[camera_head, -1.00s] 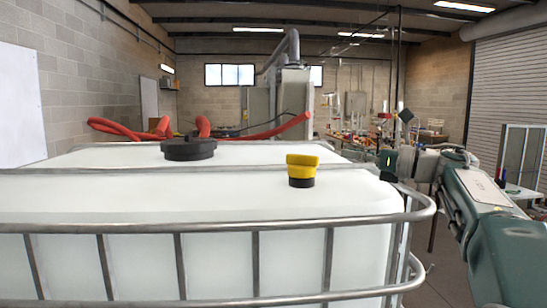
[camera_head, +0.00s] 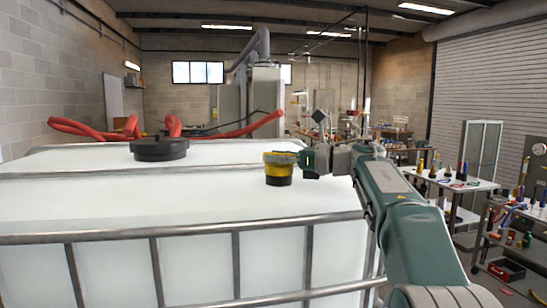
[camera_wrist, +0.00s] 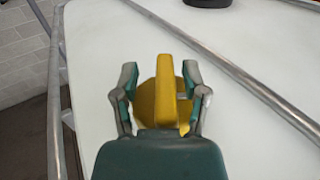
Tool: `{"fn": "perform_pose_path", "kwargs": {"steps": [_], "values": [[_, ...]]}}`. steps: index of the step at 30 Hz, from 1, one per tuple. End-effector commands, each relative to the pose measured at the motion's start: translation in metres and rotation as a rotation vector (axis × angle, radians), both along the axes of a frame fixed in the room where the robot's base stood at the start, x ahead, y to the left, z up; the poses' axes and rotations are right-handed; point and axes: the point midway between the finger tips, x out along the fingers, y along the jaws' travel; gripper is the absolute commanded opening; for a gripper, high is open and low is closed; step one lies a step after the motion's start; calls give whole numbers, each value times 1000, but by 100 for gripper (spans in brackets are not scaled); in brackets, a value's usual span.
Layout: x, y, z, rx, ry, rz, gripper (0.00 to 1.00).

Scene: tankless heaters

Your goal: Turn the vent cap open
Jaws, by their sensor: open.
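The vent cap (camera_head: 279,158) is yellow with a black base and stands upright on top of the white tank (camera_head: 90,205). In the wrist view the cap (camera_wrist: 167,88) is a round yellow disc with a raised bar handle across it. My gripper (camera_head: 300,158) is at the cap's right side in the head view. In the wrist view my gripper (camera_wrist: 160,78) is open, with one finger on each side of the bar. A gap shows between the bar and each finger. Whether the fingers touch the disc is unclear.
A large black lid (camera_head: 159,148) sits on the tank, left of the cap. A metal cage rail (camera_head: 180,230) runs around the tank's edge. Red hoses (camera_head: 95,130) lie behind it. Carts with tools (camera_head: 450,182) stand to the right.

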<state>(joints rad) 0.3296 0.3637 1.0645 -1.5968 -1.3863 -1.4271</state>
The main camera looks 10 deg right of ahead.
Motion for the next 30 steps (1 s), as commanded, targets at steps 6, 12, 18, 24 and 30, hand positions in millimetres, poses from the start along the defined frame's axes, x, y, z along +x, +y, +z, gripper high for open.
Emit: {"fn": "perform_pose_path", "kwargs": {"steps": [6, 12, 18, 24, 30], "values": [[3, 3, -1, 2, 1, -4, 57], [3, 7, 0, -2, 1, -3, 26], [4, 7, 0, 0, 1, -2, 0], [5, 7, -1, 2, 1, 19, 0], [5, 6, 0, 4, 1, 99, 0]]}}
